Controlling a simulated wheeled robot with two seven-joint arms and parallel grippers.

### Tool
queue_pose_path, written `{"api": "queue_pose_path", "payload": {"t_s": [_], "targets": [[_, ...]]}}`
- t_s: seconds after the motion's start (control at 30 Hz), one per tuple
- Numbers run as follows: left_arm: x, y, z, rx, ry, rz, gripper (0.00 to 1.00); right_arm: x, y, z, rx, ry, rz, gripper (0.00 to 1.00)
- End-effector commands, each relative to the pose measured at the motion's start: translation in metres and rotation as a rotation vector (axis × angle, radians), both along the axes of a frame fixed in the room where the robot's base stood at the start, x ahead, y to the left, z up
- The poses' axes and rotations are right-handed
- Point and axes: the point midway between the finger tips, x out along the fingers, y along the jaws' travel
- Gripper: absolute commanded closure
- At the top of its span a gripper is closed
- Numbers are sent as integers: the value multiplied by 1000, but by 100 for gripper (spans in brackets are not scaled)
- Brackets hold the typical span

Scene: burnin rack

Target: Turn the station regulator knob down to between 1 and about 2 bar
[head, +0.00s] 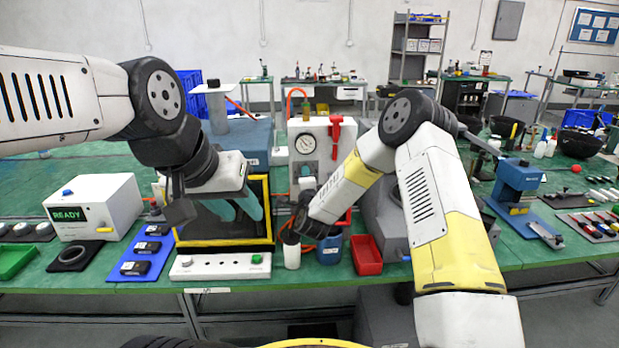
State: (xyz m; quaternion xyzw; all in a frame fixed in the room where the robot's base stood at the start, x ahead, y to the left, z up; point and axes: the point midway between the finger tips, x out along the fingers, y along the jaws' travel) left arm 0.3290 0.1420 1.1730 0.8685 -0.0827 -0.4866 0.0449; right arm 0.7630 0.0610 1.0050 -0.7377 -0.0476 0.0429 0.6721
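The regulator station is a white panel (322,130) at the back middle of the green bench. It carries a round white gauge (305,144); its needle is too small to read. A pale grey knob-like part (306,184) shows below the gauge, close behind my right wrist. My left gripper (238,208) has teal fingers spread apart with nothing seen between them. It hangs in front of the yellow-and-black framed box, left of the panel. My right gripper (289,232) is mostly hidden by its own wrist, in front of and below the gauge; its fingers cannot be made out.
A red handle (336,130) stands on the panel's right. The yellow-and-black frame (223,242) is close to my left gripper. A white switch strip (220,267) lies at the front edge.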

Motion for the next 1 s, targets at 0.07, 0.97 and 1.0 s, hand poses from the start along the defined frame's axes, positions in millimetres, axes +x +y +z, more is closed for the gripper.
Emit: {"api": "queue_pose_path", "payload": {"t_s": [0.07,0.97,1.0], "targets": [[0,0,0,0,0,0,64,-1,0,-1,-13,0,2,100],[0,0,0,0,0,0,64,-1,0,-1,-27,-1,1,45],[0,0,0,0,0,0,64,-2,0,-1,-27,-1,1,45]]}}
